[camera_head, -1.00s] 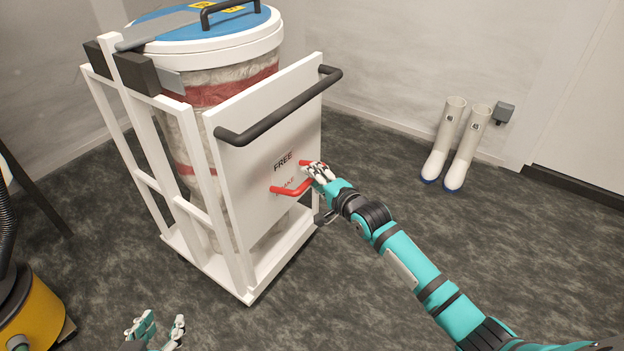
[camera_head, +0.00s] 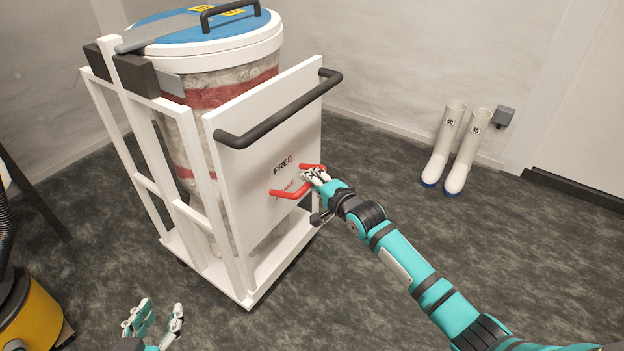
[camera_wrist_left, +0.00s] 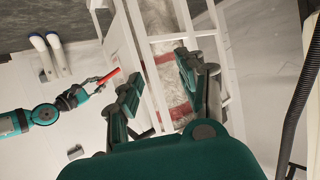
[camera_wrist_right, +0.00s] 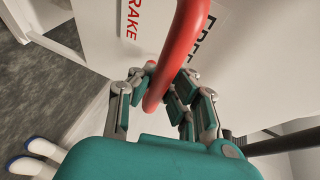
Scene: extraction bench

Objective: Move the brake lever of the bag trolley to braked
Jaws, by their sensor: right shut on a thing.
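The bag trolley (camera_head: 228,138) is a white frame holding a bag under a blue and white lid. Its white front panel bears the words FREE and, partly hidden, BRAKE. The red brake lever (camera_head: 287,192) is a bent bar on that panel, at about the height of BRAKE in the head view. My right gripper (camera_head: 313,176) is shut on the lever; in the right wrist view the red bar (camera_wrist_right: 176,55) passes between its fingers. My left gripper (camera_head: 154,316) is open and empty, low at the left, apart from the trolley; its spread fingers show in the left wrist view (camera_wrist_left: 162,85).
A black push handle (camera_head: 280,108) juts out above the lever. White boots (camera_head: 455,150) stand by the wall at right. A yellow and black machine (camera_head: 32,310) with a hose is at lower left.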

